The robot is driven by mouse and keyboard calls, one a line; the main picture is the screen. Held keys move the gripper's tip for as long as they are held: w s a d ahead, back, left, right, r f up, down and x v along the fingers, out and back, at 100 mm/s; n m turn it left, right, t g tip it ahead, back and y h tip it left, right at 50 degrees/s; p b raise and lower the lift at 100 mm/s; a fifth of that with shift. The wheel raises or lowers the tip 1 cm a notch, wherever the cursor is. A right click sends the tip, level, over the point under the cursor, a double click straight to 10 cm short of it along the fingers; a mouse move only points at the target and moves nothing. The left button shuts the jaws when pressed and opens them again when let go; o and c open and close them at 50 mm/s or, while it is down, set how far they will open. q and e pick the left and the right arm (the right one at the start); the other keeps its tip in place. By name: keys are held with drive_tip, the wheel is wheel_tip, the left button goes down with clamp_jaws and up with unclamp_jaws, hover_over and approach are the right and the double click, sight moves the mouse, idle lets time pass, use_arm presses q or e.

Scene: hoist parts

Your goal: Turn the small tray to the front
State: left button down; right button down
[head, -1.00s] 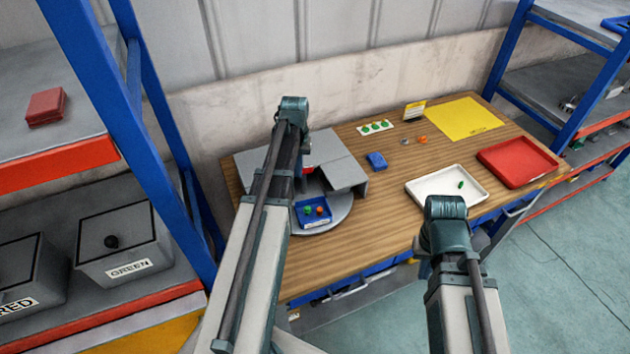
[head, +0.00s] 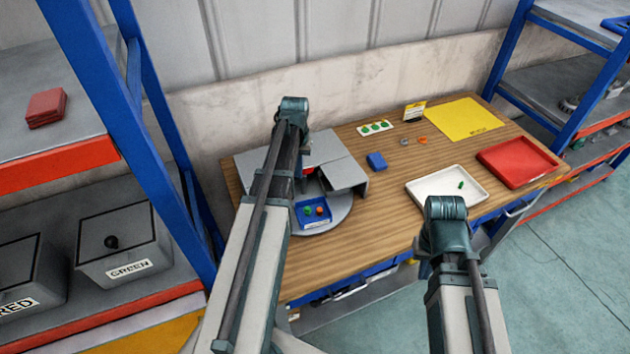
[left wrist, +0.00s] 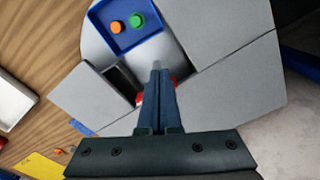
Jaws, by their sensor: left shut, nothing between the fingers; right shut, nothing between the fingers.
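The small blue tray (head: 314,222) holds a green piece (head: 308,212) and an orange-red piece (head: 319,210). It lies on the exposed near part of a round grey turntable (head: 343,213), at the front of a grey housing (head: 318,147). The tray also shows at the top of the left wrist view (left wrist: 133,41). My left gripper (left wrist: 158,75) is shut and empty, over the gap in the housing, with the tray beyond its tips. A red part (left wrist: 140,98) shows partly hidden behind its fingers. My right arm is over the table's front edge; its gripper is out of sight.
Right of the housing are a small blue box (head: 376,161), a white card with green pieces (head: 375,127), a white tray (head: 425,190), a red tray (head: 540,160) and a yellow mat (head: 455,114). Bare wood lies between the housing and the white tray.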

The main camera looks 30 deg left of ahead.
drive_tip(key=shift+f, duration=0.1)
idle(0.4)
wheel_tip(320, 180, down, 2)
drive_tip(key=shift+f+b, duration=0.1)
drive_tip(key=shift+b, duration=1.1)
